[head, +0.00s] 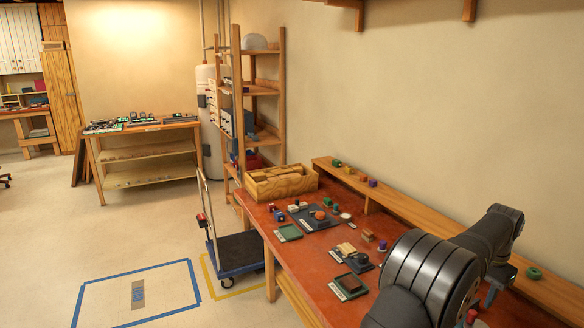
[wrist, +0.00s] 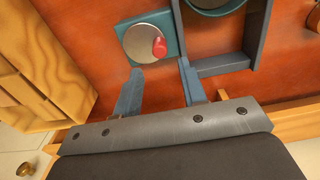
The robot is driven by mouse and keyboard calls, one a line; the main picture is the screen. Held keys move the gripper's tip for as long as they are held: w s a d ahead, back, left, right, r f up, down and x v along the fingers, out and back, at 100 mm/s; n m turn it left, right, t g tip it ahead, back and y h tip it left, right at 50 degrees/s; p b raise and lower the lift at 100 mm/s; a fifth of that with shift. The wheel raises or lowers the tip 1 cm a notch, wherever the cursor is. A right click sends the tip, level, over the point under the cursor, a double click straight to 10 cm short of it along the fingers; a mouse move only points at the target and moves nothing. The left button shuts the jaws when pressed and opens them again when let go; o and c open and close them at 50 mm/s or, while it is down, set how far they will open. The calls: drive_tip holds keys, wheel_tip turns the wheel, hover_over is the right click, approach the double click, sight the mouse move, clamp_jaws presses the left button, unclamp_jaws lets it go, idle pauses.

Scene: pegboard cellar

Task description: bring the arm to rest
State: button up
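My gripper (wrist: 160,70) shows in the wrist view with its two blue-grey fingers apart and nothing between them. Past the fingertips lies a teal square base (wrist: 174,22) with a round silver disc (wrist: 138,40), and a red piece (wrist: 159,47) on the disc. Whether the fingers touch the base I cannot tell. In the head view my dark arm stands at the right over the red-topped bench (head: 260,207), bent, and hides part of it; the gripper is mostly hidden there.
A wooden box (head: 283,190) stands at the bench's far end. Small trays and coloured pieces lie along the bench, with more on the wooden ledge (head: 405,212). A dark grey frame (wrist: 257,40) is close to the right finger. A trolley (head: 238,252) stands beside the bench.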

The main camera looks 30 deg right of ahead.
sight(472, 313)
wheel_tip(472, 313, down, 6)
drive_tip(key=shift+f, duration=0.15)
drive_tip(key=shift+a+f, duration=0.2)
drive_tip(key=shift+a, duration=0.1)
drive_tip(key=shift+s+a, duration=0.6)
drive_tip(key=shift+a, duration=0.35)
drive_tip(key=s, duration=0.3)
drive_tip(key=shift+s+d, duration=0.3)
drive_tip(key=shift+d, duration=0.4)
drive_tip(key=shift+s+d, duration=0.2)
drive_tip(key=shift+d, duration=0.35)
drive_tip(key=shift+w+d, duration=0.7)
drive_tip(key=shift+d, duration=0.35)
drive_tip(key=shift+w+d, duration=0.15)
drive_tip(key=shift+w, duration=0.4)
